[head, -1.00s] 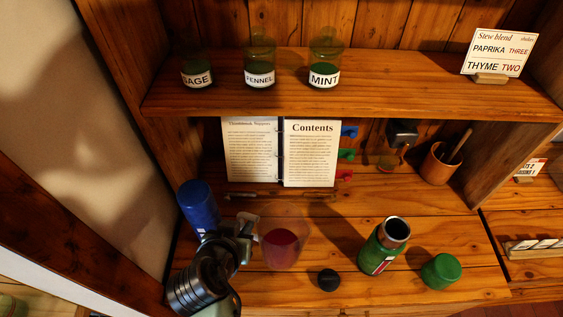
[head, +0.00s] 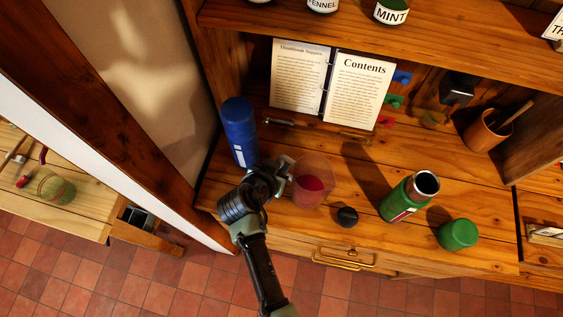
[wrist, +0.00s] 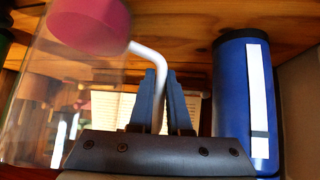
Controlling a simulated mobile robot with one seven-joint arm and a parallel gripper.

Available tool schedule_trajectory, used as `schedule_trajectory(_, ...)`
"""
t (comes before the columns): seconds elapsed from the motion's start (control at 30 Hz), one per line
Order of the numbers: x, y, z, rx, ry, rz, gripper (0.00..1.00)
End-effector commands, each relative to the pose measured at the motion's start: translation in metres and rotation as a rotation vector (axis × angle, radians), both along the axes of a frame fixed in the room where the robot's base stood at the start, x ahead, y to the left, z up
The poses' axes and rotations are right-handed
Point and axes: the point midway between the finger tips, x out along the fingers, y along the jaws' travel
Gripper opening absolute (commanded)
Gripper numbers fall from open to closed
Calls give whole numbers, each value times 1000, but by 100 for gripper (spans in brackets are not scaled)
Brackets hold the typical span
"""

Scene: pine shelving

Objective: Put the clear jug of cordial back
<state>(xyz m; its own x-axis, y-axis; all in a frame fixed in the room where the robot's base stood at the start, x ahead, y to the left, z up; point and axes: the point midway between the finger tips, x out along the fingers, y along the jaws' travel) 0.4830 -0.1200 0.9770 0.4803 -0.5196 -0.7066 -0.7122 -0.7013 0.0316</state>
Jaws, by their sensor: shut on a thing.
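The clear jug (head: 315,168) with pink-red cordial (head: 313,184) in its bottom is at the left part of the counter in the head view. My gripper (head: 282,178) is on its left side. In the wrist view, the clear jug wall (wrist: 40,95) and the cordial (wrist: 90,22) fill the left, and a pale handle (wrist: 150,58) runs between the fingers of my gripper (wrist: 162,75), which is shut on it. I cannot tell whether the jug's base touches the counter.
A blue flask (head: 240,135) stands close left of my gripper. A black lid (head: 347,217), an open green flask (head: 408,195) and a green lid (head: 459,235) are to the right. An open recipe binder (head: 357,90) stands behind. Labelled jars (head: 391,11) stand on the upper shelf.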

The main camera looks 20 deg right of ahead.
Motion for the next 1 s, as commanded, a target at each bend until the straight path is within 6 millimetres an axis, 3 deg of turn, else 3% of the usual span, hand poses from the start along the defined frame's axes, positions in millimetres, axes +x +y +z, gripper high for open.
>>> schedule_trajectory(0.27, 1, 0, -2, -2, -3, 1, 0)
schedule_trajectory(0.3, 0, 0, -2, -1, -1, 0, 19)
schedule_trajectory(0.47, 0, 0, -2, 0, 0, 0, 46)
schedule_trajectory(0.77, 0, 0, 0, 0, 0, 0, 46)
schedule_trajectory(1.0, -9, 11, 14, -1, -2, 2, 46)
